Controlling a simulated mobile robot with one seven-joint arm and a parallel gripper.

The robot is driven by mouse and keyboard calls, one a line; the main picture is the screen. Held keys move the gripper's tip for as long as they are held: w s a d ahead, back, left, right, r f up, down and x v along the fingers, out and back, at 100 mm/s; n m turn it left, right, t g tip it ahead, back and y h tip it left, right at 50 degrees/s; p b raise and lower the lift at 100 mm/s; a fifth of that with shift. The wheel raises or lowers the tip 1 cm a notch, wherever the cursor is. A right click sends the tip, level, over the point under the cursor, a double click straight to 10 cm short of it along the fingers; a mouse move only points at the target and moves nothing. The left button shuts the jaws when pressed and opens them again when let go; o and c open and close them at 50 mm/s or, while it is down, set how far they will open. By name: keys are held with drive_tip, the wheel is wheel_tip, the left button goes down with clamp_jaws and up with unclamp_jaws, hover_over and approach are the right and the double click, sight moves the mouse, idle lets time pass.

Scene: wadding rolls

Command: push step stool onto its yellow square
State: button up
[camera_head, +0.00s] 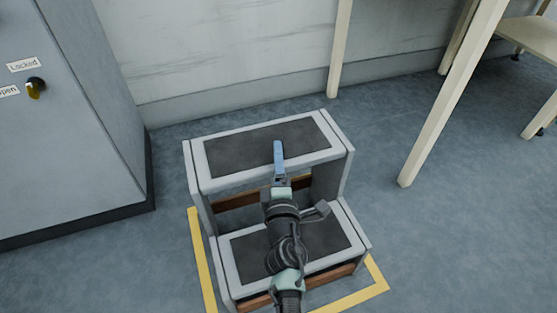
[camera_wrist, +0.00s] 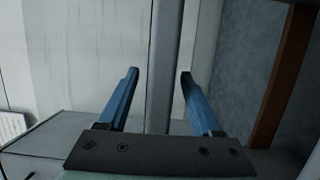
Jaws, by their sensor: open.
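The step stool (camera_head: 345,150) has two dark treads, a pale grey frame and brown rails. It stands upright over the yellow square (camera_head: 203,265), hiding much of its outline. The square's left strip shows beside the stool, and its front right corner shows past the lower step. My gripper (camera_head: 278,147) is at the upper step's front, over the lower step. In the wrist view its blue fingers (camera_wrist: 160,74) are apart. A grey bar, apparently the stool's frame, runs between them; contact cannot be told.
A grey cabinet (camera_head: 60,130) with a knob stands at left. A pale wall (camera_head: 220,50) is behind the stool, with a narrow floor gap. Table legs (camera_head: 450,95) stand at right. Blue floor (camera_head: 450,240) is clear at front right.

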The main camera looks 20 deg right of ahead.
drive_tip(key=v, duration=1.3)
drive_tip(key=shift+p, duration=0.4)
